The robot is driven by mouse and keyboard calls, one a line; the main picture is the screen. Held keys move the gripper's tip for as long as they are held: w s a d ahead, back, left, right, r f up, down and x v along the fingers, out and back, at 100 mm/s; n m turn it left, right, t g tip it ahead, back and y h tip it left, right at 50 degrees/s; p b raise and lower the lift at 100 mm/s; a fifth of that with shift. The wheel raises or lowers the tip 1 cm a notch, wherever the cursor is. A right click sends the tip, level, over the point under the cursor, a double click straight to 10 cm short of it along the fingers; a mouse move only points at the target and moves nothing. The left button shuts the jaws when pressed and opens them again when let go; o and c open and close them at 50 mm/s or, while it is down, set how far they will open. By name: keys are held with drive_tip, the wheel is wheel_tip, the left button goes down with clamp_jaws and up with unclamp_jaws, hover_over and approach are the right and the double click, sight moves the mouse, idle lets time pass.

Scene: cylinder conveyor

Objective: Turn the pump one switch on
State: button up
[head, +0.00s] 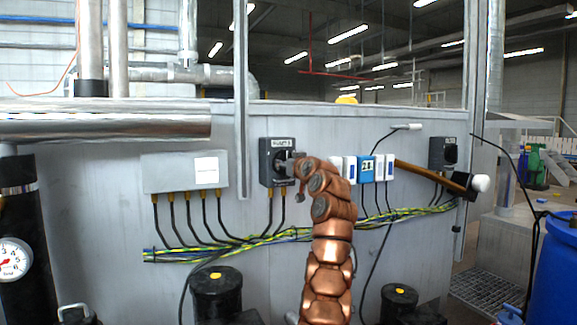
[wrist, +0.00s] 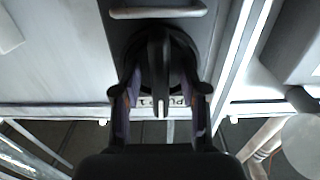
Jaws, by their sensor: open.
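The pump one switch (head: 267,162) is a dark box with a label on top, mounted on the grey panel left of centre in the head view. In the wrist view its box (wrist: 203,30) fills the top middle, with a black rotary knob (wrist: 160,50) on it. A label reading like "PUMP 1" shows partly between the fingers. The knob's handle lies lengthwise in the wrist picture. My gripper (wrist: 160,92) is open, with one finger on each side of the knob's lower part. I cannot tell whether the fingers touch it. In the head view my gripper (head: 288,166) partly hides the switch front.
A grey junction box (head: 184,172) is left of the switch. White and blue modules (head: 367,169) are to the right, then a second dark switch box (head: 443,153). An orange-brown bar (head: 425,177) crosses there. Cables (head: 300,233) run below. A vertical metal post (head: 241,100) stands close by.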

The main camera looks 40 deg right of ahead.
drive_tip(key=shift+s, duration=0.1)
drive_tip(key=v, duration=1.1)
drive_tip(key=shift+s+a, duration=0.15)
drive_tip(key=shift+s, duration=0.2)
idle(0.5)
idle(0.6)
